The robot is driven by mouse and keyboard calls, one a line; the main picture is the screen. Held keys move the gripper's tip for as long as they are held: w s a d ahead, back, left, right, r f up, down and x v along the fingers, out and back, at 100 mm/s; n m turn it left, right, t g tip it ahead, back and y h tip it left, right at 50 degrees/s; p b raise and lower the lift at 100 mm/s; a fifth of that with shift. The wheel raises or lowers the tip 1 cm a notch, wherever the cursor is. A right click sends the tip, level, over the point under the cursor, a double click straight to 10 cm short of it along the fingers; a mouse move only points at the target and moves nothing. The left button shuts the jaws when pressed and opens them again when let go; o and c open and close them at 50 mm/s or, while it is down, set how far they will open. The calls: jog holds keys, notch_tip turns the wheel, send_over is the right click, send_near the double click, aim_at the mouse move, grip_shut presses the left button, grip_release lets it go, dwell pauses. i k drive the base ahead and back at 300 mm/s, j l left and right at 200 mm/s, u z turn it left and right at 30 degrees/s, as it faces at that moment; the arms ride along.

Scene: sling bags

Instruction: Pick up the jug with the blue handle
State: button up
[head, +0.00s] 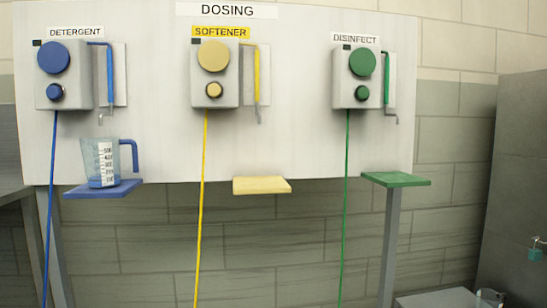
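The jug with the blue handle (103,164) stands upright on the blue shelf (75,192) under the detergent doser, at the left of the head view. It is clear with a white measuring scale, and its blue handle (130,155) points right. Some bluish tint shows low in the jug; I cannot tell whether it is liquid. My gripper is not in view.
The dosing panel (150,95) carries the detergent (70,75), softener (215,72) and disinfect (357,78) dosers. The yellow shelf (262,186) and green shelf (396,180) are empty. Coloured hoses hang down. Another clear container (490,298) is partly visible at bottom right.

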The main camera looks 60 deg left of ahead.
aim_at(101, 156)
jog(key=u, duration=3.05)
